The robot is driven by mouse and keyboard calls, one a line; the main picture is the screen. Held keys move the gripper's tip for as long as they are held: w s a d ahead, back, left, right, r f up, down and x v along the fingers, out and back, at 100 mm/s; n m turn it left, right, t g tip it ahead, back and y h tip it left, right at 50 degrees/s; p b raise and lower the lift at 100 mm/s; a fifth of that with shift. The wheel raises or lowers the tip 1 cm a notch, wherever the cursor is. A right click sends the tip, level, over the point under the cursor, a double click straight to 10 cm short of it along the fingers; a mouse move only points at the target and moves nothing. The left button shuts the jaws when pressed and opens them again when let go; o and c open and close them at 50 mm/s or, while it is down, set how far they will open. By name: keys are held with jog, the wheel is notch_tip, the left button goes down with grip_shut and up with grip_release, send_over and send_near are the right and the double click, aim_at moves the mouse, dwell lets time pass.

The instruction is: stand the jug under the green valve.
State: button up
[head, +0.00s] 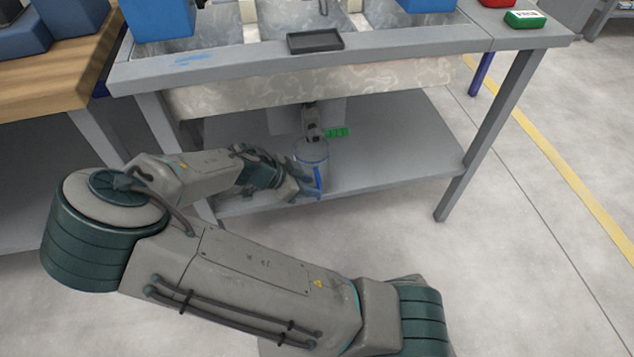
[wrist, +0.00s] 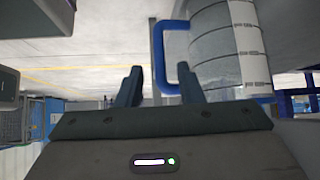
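The jug (head: 311,158) is a clear grey cylinder with a blue handle (head: 318,181). In the head view it looks upright on the lower shelf, near the front edge, just below the green valve handle (head: 337,132) and its pipe. Whether it is centred under the outlet is hard to tell. My gripper (head: 303,186) is low beside the jug's handle side. In the wrist view my gripper (wrist: 160,80) is open, and the jug's blue handle (wrist: 159,60) shows between the fingertips with gaps on both sides. The jug body (wrist: 215,45) shows there with a pale scale strip.
The lower shelf (head: 405,150) is clear to the right of the jug. The sink bench (head: 420,70) overhangs it, with table legs (head: 490,130) at the sides. A dark tray (head: 315,40) lies on the bench's front edge. The floor in front is open.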

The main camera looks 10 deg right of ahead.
jog(key=w+p+v, duration=0.1)
jog(key=p+v, duration=0.2)
jog(key=v, duration=0.4)
jog(key=s+d+r+n+y, duration=0.4)
jog(key=s+d+r+n, duration=0.1)
jog(key=s+r+n, duration=0.3)
jog(key=s+d+r+n+y, duration=0.4)
jog(key=s+d+r+n, duration=0.1)
jog(key=s+r+n, duration=0.2)
jog(key=shift+s+d+r+n+g+y, duration=0.3)
jog(key=shift+s+r+n+y, duration=0.15)
jog(key=shift+r, duration=0.35)
